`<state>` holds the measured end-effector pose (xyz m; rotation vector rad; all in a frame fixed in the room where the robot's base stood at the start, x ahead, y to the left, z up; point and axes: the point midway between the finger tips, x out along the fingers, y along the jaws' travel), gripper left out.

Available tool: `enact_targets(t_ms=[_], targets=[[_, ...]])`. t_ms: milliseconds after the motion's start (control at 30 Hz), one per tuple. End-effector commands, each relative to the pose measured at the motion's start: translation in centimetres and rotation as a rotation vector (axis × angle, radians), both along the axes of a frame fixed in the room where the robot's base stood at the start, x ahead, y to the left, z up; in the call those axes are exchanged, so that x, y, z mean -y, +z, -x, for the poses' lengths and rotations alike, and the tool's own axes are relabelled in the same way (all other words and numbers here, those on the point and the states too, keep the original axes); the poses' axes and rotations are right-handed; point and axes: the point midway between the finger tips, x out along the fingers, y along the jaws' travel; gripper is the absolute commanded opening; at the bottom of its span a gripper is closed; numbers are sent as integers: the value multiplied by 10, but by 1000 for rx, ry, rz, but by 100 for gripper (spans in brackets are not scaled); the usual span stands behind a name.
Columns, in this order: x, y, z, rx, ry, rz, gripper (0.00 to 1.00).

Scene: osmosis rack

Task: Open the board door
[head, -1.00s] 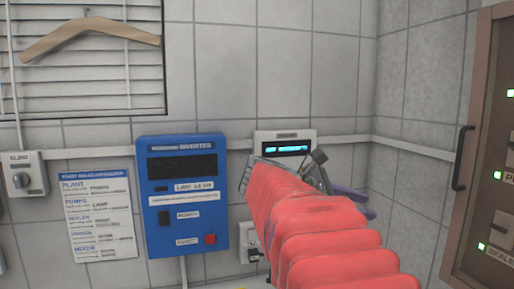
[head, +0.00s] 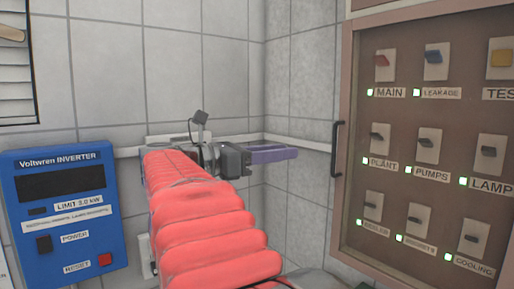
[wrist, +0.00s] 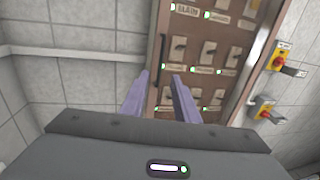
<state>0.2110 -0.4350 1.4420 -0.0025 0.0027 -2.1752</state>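The board door (head: 348,75) is a brown-framed panel on the right in the head view, and it looks shut. It also shows at the top middle of the wrist view (wrist: 154,75). Its dark vertical handle (head: 338,148) is on the left edge of the frame; the handle is also in the wrist view (wrist: 162,46), beyond the fingertips. My gripper (head: 284,152) has purple fingers pointing right toward the handle, apart from it. In the wrist view my gripper (wrist: 161,76) has its fingers spread with nothing between them.
Behind the door's panel are several labelled switches (head: 382,145) with green lights. A blue inverter (head: 65,215) hangs on the left wall. Yellow and red rotary switches (wrist: 282,57) are on the wall right of the board in the wrist view. A wall corner lies behind my gripper.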

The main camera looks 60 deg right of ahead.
Motion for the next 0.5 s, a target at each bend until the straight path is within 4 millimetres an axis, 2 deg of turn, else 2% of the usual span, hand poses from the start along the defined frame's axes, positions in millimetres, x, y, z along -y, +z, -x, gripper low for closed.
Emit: enact_targets(t_ms=[500], targets=[[44,0,31,1,-3,1,28]])
